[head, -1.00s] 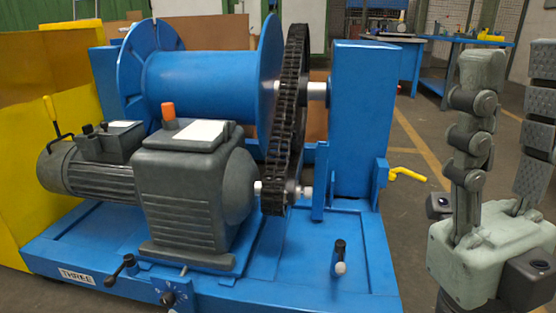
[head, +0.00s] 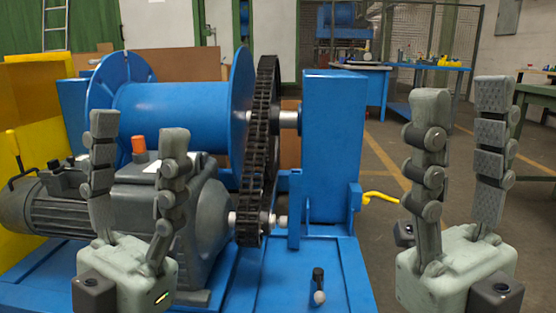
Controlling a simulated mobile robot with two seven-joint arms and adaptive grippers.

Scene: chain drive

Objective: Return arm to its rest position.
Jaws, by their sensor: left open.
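My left gripper (head: 137,132) stands upright at the lower left of the head view, in front of the grey motor and gearbox (head: 205,215). Its two fingers are apart and nothing is between them. My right gripper (head: 459,95) stands upright at the right, to the right of the blue machine. Its fingers are apart with nothing between them. The black chain (head: 262,130) runs between the blue drum's shaft above and the gearbox shaft below. My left gripper hides part of the gearbox.
The blue drum (head: 175,115) and a blue post (head: 335,140) stand on the blue base (head: 285,285). A small lever with a pale knob (head: 319,295) rises from the base. A yellow handle (head: 380,196) sticks out at the post's right. Open floor and a blue workbench (head: 430,115) lie behind.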

